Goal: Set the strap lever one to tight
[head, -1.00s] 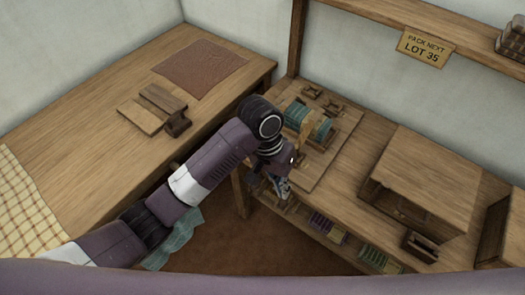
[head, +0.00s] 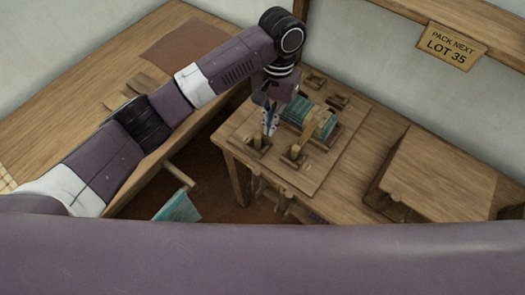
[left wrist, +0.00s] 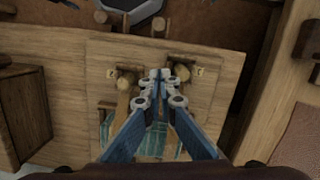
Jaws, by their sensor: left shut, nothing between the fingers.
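Two short wooden strap levers stand at the near edge of a wooden board (head: 318,170) on the bench: a left one (head: 257,142) and a right one (head: 295,153). In the left wrist view they appear swapped, one right of my fingertips (left wrist: 182,73) and one left (left wrist: 125,79). Small labels beside them are too small to read, so I cannot tell which is lever one. A teal strapped bundle (head: 310,117) lies behind them. My left gripper (head: 269,131) is shut and empty, just above and beside the left lever; contact is unclear. My right gripper is not in view.
A wooden box (head: 440,175) stands right of the board. A wooden table (head: 75,110) lies left, with a gap of floor between. A teal cloth (head: 178,207) hangs in that gap. A "PACK NEXT LOT 35" sign (head: 453,46) is on the shelf behind.

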